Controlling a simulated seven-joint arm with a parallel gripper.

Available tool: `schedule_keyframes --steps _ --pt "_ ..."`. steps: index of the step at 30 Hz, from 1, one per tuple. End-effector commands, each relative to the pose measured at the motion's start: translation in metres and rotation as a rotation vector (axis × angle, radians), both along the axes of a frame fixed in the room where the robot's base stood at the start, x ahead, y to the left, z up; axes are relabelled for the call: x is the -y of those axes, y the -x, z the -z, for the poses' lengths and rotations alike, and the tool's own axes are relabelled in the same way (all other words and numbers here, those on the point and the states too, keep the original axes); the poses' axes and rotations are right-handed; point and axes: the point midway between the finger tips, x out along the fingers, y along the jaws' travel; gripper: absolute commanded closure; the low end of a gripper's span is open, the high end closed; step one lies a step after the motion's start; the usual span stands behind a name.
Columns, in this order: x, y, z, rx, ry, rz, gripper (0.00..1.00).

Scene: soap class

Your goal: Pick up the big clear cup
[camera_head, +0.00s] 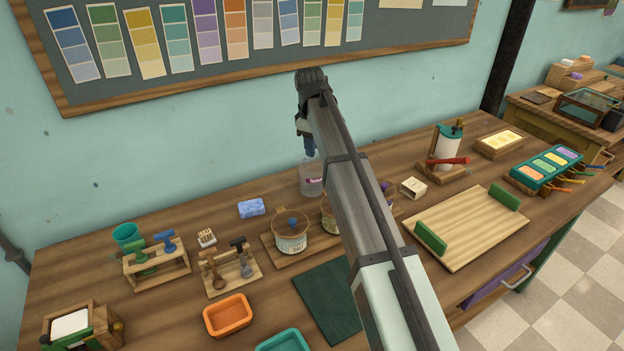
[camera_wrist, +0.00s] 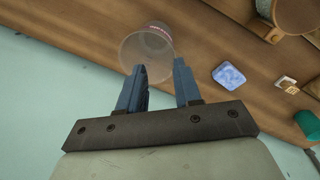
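The big clear cup (camera_head: 312,181) stands at the back of the workbench near the wall, partly hidden by my arm in the head view. It has a purple-pink label band. In the wrist view the clear cup (camera_wrist: 149,47) lies just ahead of the fingertips, with its rim close to them. My gripper (camera_wrist: 162,72) is open, with its two blue fingers apart and no object seen held between them. In the head view my gripper (camera_head: 309,150) is just above the cup, mostly covered by my arm. I cannot tell if a finger touches the cup.
A blue soap bar (camera_head: 251,208) lies left of the cup. A wooden tray with a labelled pot (camera_head: 291,238) stands in front. A wooden board (camera_head: 466,232) with green handles is at the right. The wall (camera_head: 200,150) is close behind.

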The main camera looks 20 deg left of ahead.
Motion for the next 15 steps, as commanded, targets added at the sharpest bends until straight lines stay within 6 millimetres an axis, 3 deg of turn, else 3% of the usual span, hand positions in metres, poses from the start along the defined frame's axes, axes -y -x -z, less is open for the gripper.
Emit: schedule_keyframes --steps 3,7,15 --pt "-0.019 0.012 -0.007 -0.031 0.000 -0.059 0.66" --pt "-0.023 0.016 -0.001 -0.043 0.001 -0.078 0.66" --pt "-0.022 0.012 0.043 -0.042 0.000 -0.076 0.66"
